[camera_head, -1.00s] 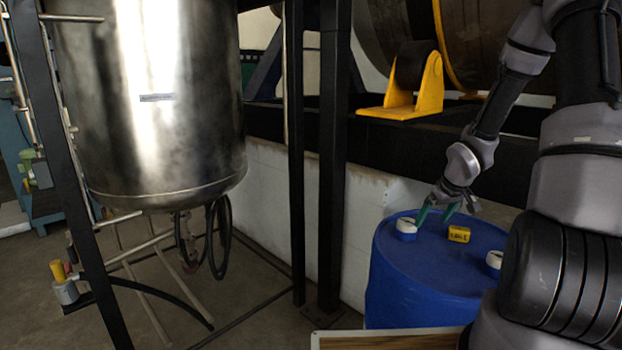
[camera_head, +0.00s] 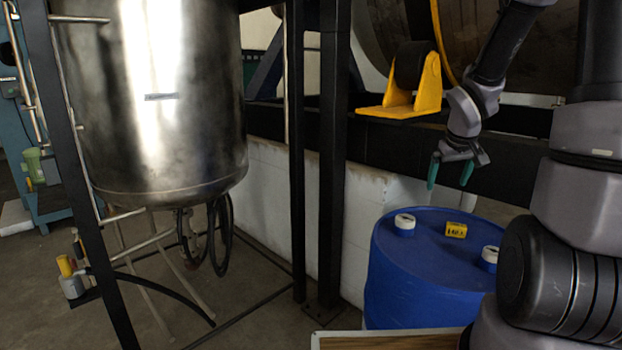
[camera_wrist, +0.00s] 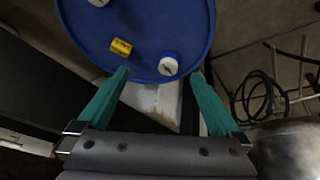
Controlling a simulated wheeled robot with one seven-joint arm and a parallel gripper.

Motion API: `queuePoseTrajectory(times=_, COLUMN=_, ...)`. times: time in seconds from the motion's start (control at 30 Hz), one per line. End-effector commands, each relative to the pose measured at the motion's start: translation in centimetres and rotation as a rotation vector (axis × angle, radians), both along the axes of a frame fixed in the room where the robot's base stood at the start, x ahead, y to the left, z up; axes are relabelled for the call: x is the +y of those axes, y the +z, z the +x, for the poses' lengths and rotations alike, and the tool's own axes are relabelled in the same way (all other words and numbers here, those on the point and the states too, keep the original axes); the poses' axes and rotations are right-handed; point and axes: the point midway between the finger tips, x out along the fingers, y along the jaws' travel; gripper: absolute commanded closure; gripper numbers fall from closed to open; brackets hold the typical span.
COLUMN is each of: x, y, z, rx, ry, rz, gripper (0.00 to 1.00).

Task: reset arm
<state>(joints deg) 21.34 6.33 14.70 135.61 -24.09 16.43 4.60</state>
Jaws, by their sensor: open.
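My gripper (camera_head: 451,176) hangs above the back of a blue drum, its two green fingers spread apart with nothing between them. In the wrist view the open fingers of my gripper (camera_wrist: 162,90) show at left and right, with the drum beyond them. The blue drum (camera_head: 415,275) stands upright at the lower right. On its top are a white cap (camera_head: 405,222), a yellow label block (camera_head: 456,230) and a second white cap (camera_head: 490,254). The fingers are apart from the drum and its caps.
A large steel tank (camera_head: 165,100) hangs in a dark frame at left, with black hoses (camera_head: 219,235) below. A dark post (camera_head: 333,150) stands mid-view. A yellow bracket (camera_head: 412,90) sits behind my gripper. A wooden board edge (camera_head: 385,341) is at the bottom.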

Motion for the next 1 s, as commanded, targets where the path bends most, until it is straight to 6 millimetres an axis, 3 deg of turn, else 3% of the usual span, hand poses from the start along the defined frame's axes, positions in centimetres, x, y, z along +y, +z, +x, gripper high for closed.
queuePoseTrajectory(times=0.03, x=0.6, y=2.4, z=-0.9, rx=-0.025, ry=-0.03, rz=-0.004, gripper=0.0)
queuePoseTrajectory(times=0.2, x=2.6, y=8.7, z=-5.2, rx=-0.078, ry=-0.148, rz=0.048, gripper=0.0)
queuePoseTrajectory(times=0.5, x=7.7, y=16.5, z=-14.4, rx=-0.161, ry=-0.272, rz=0.288, gripper=0.0)
queuePoseTrajectory(times=0.73, x=10.3, y=18.8, z=-19.0, rx=-0.176, ry=-0.283, rz=0.449, gripper=0.0)
queuePoseTrajectory(times=1.0, x=10.8, y=19.1, z=-19.8, rx=-0.173, ry=-0.283, rz=0.478, gripper=0.0)
